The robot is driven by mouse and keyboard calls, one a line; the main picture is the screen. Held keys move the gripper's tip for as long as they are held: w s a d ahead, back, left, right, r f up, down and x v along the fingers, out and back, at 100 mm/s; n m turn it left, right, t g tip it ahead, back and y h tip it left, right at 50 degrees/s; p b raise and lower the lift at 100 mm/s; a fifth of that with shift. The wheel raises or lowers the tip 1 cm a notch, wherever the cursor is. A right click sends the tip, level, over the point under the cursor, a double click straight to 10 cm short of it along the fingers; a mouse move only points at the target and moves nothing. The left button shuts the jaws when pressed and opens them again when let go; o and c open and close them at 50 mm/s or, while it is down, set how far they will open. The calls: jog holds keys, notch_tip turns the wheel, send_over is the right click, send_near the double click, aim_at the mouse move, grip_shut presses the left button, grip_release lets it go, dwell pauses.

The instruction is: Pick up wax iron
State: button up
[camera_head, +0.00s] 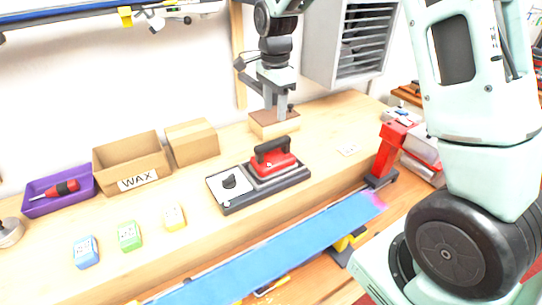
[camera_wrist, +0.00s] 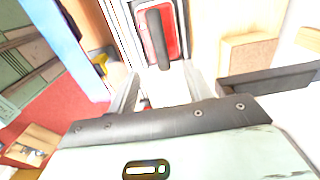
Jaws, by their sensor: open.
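The wax iron (camera_head: 277,165) is red with a black handle on top. It sits upright on the right part of a dark base (camera_head: 293,179), which has a pale panel with a black knob on its left. My gripper (camera_head: 281,114) points down in the head view, above and behind the iron, near a wooden block. In the wrist view, my gripper (camera_wrist: 162,82) has its fingers apart with nothing between them. The iron (camera_wrist: 174,38) and its handle show ahead of the fingertips, apart from them.
A wooden block (camera_head: 262,128) stands behind the iron. A cardboard box labelled WAX (camera_head: 138,182), a smaller box (camera_head: 194,143), a purple tray (camera_head: 45,205) and coloured wax blocks (camera_head: 129,236) are left. A ski (camera_head: 270,254) lies along the bench front. A red clamp (camera_head: 388,150) stands right.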

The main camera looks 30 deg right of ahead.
aim_at(273, 141)
notch_tip(273, 141, down, 7)
jog(key=shift+r+p, duration=0.2)
jog(key=shift+p, duration=0.65)
jog(key=shift+a+f+p, duration=0.15)
jog(key=shift+f+p, duration=0.55)
jog(key=shift+f, duration=0.7)
jog(key=shift+a+f+p, duration=0.1)
jog(key=shift+f+p, duration=0.6)
jog(key=shift+f, duration=0.65)
grip_shut()
jog(key=shift+r, duration=0.1)
